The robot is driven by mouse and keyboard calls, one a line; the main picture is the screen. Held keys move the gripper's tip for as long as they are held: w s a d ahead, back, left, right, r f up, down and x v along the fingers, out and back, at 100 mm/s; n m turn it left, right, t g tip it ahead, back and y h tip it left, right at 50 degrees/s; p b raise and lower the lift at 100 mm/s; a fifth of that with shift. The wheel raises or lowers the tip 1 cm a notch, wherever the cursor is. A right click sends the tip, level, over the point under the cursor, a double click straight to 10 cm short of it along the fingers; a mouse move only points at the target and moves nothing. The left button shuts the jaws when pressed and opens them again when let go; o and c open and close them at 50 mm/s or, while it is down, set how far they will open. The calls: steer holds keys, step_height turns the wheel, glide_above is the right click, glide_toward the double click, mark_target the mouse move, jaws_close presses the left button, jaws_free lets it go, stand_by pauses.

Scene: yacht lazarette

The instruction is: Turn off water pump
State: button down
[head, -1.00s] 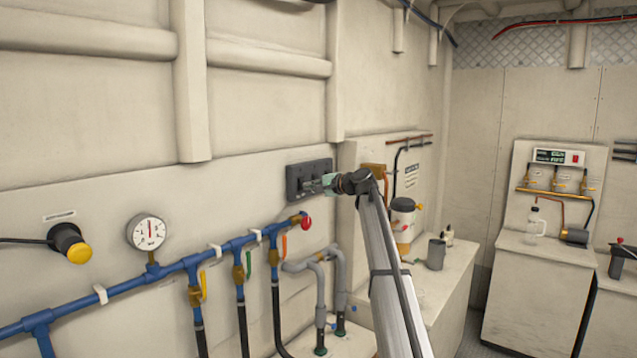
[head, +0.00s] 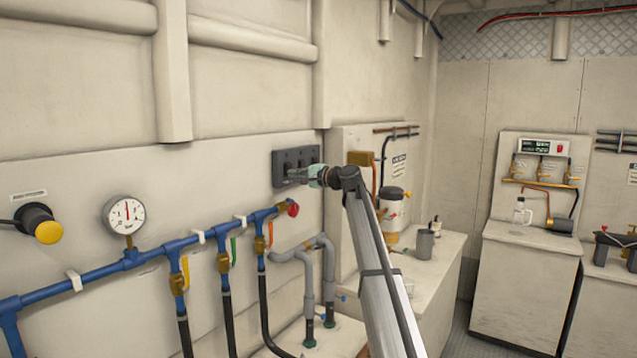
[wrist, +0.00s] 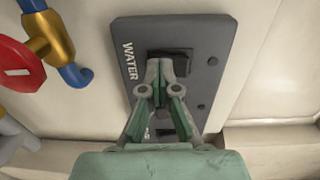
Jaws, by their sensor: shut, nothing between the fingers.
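A dark grey switch panel (head: 297,160) is mounted on the pale wall. In the wrist view the panel (wrist: 205,60) bears the word WATER beside a black rocker switch (wrist: 172,57). My gripper (head: 289,174) is at the front of the panel. In the wrist view my gripper (wrist: 160,66) is shut and empty, its fingertips just over the lower edge of the WATER switch. I cannot tell whether they touch it. A second dark switch and a label lower on the panel are mostly hidden behind the fingers. The switch's position is not clear.
A blue pipe (head: 100,274) with a gauge (head: 127,215), valves and a red knob (head: 293,210) runs along the wall left of and below the panel. Grey pipes (head: 307,265) stand below.

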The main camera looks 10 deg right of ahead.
steer(key=shift+w+r, duration=0.15)
steer(key=s+d+f+b, duration=0.3)
steer(key=s+d, duration=0.6)
steer(key=d, duration=0.1)
steer(key=shift+d+b, duration=0.3)
steer(key=shift+b, duration=0.1)
